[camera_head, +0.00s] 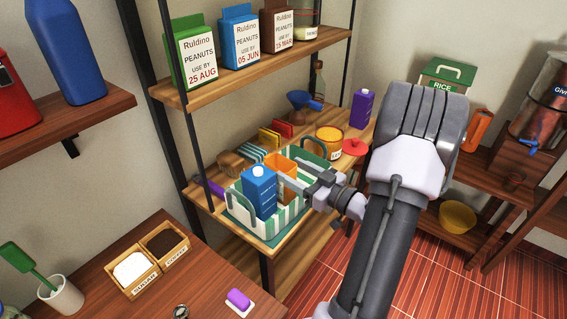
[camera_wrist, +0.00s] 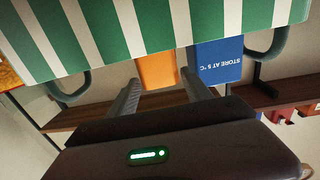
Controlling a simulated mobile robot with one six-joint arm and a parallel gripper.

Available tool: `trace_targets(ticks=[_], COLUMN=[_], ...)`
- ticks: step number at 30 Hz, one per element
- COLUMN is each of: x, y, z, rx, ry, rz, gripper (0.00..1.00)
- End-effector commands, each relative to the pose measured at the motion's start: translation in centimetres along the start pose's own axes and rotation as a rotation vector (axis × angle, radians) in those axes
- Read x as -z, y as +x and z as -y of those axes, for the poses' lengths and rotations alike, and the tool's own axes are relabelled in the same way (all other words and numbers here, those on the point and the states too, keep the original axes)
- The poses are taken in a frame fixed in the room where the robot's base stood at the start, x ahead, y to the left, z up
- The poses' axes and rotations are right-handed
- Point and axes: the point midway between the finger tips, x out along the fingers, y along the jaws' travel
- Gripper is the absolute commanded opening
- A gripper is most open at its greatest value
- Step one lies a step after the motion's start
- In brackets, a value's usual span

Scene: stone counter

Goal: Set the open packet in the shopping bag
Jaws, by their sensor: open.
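A green-and-white striped shopping bag (camera_head: 291,214) stands on the lower wooden shelf; its striped side (camera_wrist: 150,30) fills the top of the wrist view. A blue carton (camera_head: 260,193) stands upright at the bag's front, and its printed face (camera_wrist: 220,62) shows in the wrist view. An orange packet (camera_head: 281,165) is behind the carton, partly hidden by it and my gripper; it also shows in the wrist view (camera_wrist: 157,70). I cannot tell which is the open packet. My gripper (camera_head: 284,178) is open by the bag, its fingers apart, with nothing clearly held.
Peanut packets (camera_head: 239,42) stand on the shelf above. An orange tub (camera_head: 329,139), a red-lidded item (camera_head: 355,147) and a purple carton (camera_head: 362,106) stand behind the bag. A wooden box of sugar and coffee (camera_head: 147,258) is on the front table. A dark post rises left of the bag.

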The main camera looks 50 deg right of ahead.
Motion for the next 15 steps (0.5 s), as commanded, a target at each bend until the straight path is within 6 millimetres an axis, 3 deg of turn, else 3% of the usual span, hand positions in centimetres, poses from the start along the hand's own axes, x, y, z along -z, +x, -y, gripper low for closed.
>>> trace_targets(ticks=[3,9,15], x=[0.3,0.2,0.1], y=[-2.8,-6.6,-7.9], z=[-0.1,-0.1,0.0], rx=[-0.005,-0.002,0.001], ry=[0.003,0.001,0.0], rz=[0.0,0.0,-0.001], gripper=[0.58,0.58,0.58])
